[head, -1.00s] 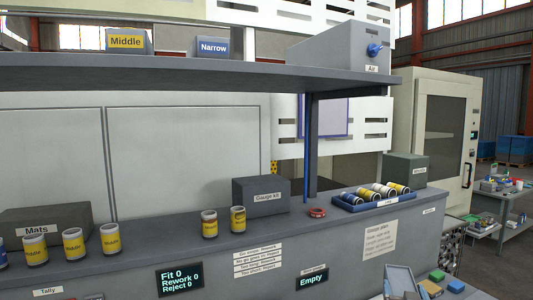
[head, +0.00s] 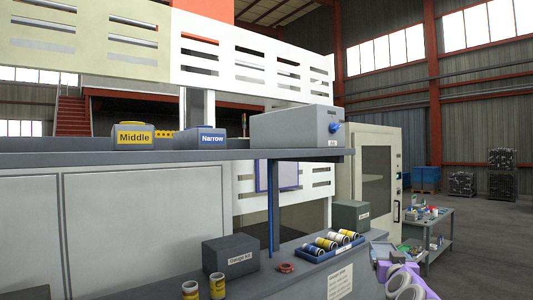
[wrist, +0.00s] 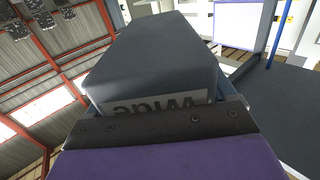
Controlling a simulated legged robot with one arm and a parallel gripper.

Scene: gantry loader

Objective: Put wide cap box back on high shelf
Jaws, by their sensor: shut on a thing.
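The wide cap box (wrist: 155,55) fills the middle of the wrist view. It is a dark grey box with a pale label that reads "Wide" upside down. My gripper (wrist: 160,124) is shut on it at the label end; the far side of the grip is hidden. The high shelf (head: 60,157) is a grey board running across the head view. On it stand the Middle box (head: 133,136) with a yellow label and the Narrow box (head: 200,139) with a blue label. Purple and white parts of my arm show at the lower right of the head view.
A grey Air box (head: 292,126) with a blue knob stands at the shelf's right end. A blue post (head: 272,205) holds the shelf above the bench. Below are a Gauge kit box (head: 231,256), yellow cans (head: 217,286) and a blue tray (head: 312,254) of cans.

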